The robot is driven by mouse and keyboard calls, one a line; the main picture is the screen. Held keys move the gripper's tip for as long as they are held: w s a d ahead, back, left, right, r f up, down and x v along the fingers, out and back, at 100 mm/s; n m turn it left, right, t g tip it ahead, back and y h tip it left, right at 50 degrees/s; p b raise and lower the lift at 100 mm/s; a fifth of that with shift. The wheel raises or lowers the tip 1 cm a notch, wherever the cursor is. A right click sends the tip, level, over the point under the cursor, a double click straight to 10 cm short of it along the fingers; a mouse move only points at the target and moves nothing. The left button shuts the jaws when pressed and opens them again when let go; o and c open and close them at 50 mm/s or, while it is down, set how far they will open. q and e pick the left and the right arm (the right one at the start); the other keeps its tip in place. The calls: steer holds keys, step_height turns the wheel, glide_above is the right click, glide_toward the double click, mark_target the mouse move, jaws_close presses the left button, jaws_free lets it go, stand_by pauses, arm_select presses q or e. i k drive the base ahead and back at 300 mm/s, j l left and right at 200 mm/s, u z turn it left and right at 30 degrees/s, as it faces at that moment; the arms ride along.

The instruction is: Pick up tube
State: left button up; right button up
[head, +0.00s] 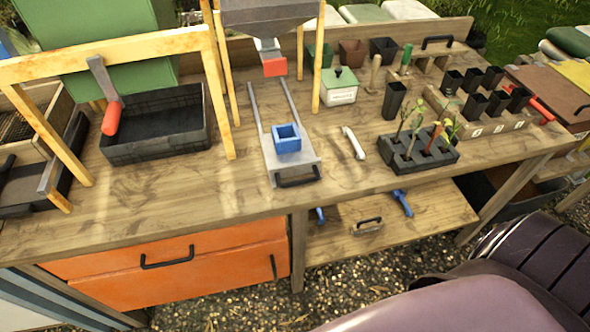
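A black square tube (393,100) stands upright and alone on the wooden bench, right of centre, just behind the dark seedling tray. More black tubes (475,106) stand in a wooden rack (497,124) at the right, several of them in rows. Neither of my grippers shows in the head view, so I cannot see how they stand to the tubes.
A dark tray with seedlings (400,156) sits close in front of the lone tube. A white handled piece (354,143) lies to its left. A blue square cup (288,138) stands on a metal slide (266,162).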

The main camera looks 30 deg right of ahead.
mark_target(392, 102)
steer(key=z, duration=1.55)
steer(key=i+l+u, duration=0.2)
steer(key=u, duration=0.2)
steer(key=i+l+u, duration=0.1)
steer(key=l+u, duration=0.25)
steer(key=i+l+u, duration=0.1)
steer(key=l+u, duration=0.65)
steer(key=l, duration=0.1)
